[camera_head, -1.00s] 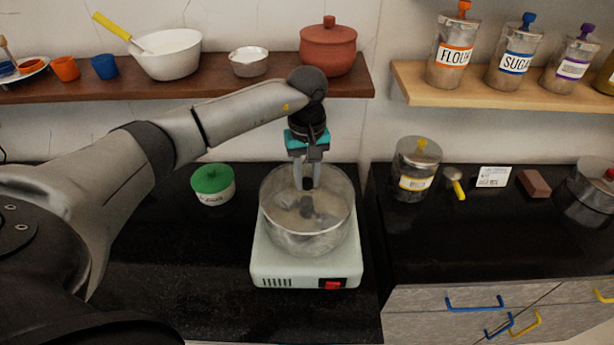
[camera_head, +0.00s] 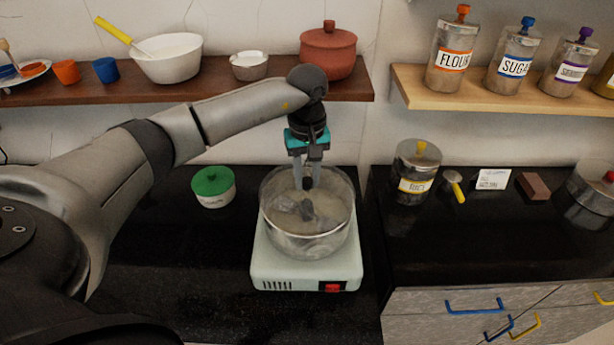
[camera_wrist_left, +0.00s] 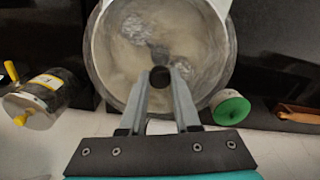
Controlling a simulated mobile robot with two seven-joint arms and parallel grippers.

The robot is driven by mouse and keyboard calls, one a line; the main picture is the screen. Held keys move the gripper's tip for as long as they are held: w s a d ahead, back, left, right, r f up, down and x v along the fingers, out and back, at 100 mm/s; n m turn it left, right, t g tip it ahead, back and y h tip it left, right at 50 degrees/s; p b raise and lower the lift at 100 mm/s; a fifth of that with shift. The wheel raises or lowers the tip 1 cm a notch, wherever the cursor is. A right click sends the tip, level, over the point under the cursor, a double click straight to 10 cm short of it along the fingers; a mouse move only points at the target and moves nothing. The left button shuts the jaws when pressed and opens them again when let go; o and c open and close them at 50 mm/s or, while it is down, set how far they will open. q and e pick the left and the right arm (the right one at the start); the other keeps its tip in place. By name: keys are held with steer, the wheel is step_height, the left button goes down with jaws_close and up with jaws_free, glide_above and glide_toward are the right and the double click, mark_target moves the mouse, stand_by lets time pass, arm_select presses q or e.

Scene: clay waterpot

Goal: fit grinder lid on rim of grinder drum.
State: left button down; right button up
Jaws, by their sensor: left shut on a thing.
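The grinder drum (camera_head: 300,243) is a clear, greyish round vessel on a pale base with a red switch; it also shows in the wrist view (camera_wrist_left: 105,75). My left gripper (camera_head: 308,180) is directly above the drum, pointing down, and shut on a small black knob (camera_wrist_left: 160,76), which I take to be the grinder lid's handle. The lid's disc seems see-through and hard to tell from the drum, so I cannot tell whether it touches the rim or sits level. Dark parts show inside the drum. My right gripper is not in view.
A white pot with a green lid (camera_head: 213,188) stands left of the grinder. A yellow-knobbed jar (camera_head: 416,170), a yellow-handled scoop (camera_head: 455,186) and a brown block (camera_head: 534,186) are on the right counter. A dark shelf (camera_head: 200,87) runs behind. The front left counter is clear.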

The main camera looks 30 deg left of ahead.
arm_select(q)
steer(key=shift+f, duration=0.25)
steer(key=shift+f+b, duration=0.15)
steer(key=shift+b, duration=0.35)
steer(key=shift+f, duration=0.1)
stand_by(0.3)
steer(key=shift+f+b, duration=0.25)
steer(key=shift+b, duration=0.15)
jaws_free()
stand_by(0.7)
steer(key=shift+r, duration=0.15)
